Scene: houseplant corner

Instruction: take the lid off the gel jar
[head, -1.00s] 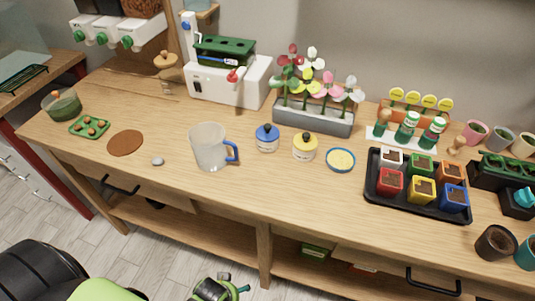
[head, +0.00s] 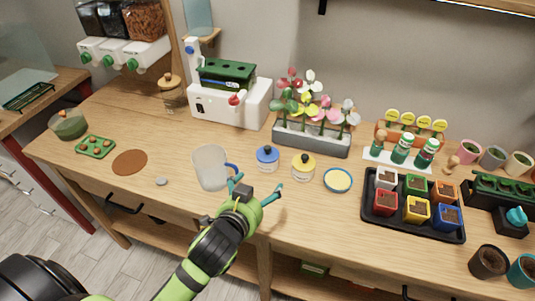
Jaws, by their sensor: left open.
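Two small jars stand upright side by side mid-table: a jar with a blue knobbed lid (head: 267,153) and a jar with a yellow knobbed lid (head: 303,160). Both lids are on. I see no label that tells which one is the gel jar. My left gripper (head: 256,187) reaches in from the bottom, over the table's front part. Its fingers are spread apart and empty, on the near side of the two jars and apart from them. My right gripper is not in view.
A clear jug (head: 210,168) with a blue handle stands just left of the blue-lidded jar. A flower planter (head: 312,138) stands behind. A black tray (head: 375,206) of coloured pots is further right.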

